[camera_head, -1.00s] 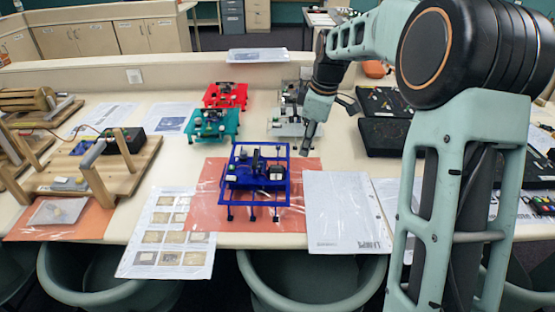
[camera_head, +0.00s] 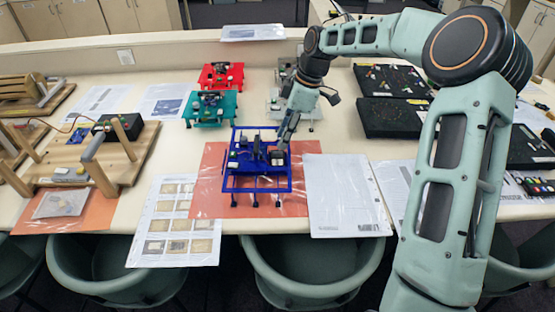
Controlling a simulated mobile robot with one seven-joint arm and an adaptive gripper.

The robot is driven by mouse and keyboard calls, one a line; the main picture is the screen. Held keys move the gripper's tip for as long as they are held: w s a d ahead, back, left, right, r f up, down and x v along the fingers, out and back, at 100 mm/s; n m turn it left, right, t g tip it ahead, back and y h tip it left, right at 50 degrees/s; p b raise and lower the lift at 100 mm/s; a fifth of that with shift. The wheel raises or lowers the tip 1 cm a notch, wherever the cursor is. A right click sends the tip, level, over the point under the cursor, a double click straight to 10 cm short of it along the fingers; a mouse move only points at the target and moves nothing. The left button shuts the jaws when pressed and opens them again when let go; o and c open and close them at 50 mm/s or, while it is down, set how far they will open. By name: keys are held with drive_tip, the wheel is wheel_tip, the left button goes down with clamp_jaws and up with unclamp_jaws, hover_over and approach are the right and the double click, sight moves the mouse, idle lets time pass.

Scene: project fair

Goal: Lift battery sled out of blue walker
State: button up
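The blue walker (camera_head: 257,184) stands upright on a red-orange sheet near the front edge of the table. It is an open frame on thin legs, with several small dark and light parts on its deck. A dark block with a pale top (camera_head: 277,157) sits at the deck's right side; I cannot tell for sure if it is the battery sled. My gripper (camera_head: 281,146) points down at this block from above and behind. Its fingertips are at or just over the block. The fingers are too small to show whether they are open, shut or touching it.
A teal walker (camera_head: 209,108) and a red walker (camera_head: 221,75) stand behind, with a pale walker (camera_head: 300,111) behind right. Wooden contraptions (camera_head: 95,160) fill the left. Black boards (camera_head: 391,117) lie at right. Printed sheets (camera_head: 345,195) flank the blue walker.

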sight(277, 152)
drive_tip(key=p+x, duration=0.1)
drive_tip(key=x, duration=0.4)
drive_tip(key=shift+s+f, duration=0.1)
drive_tip(key=shift+s, duration=0.1)
drive_tip(key=shift+c, duration=0.3)
clamp_jaws()
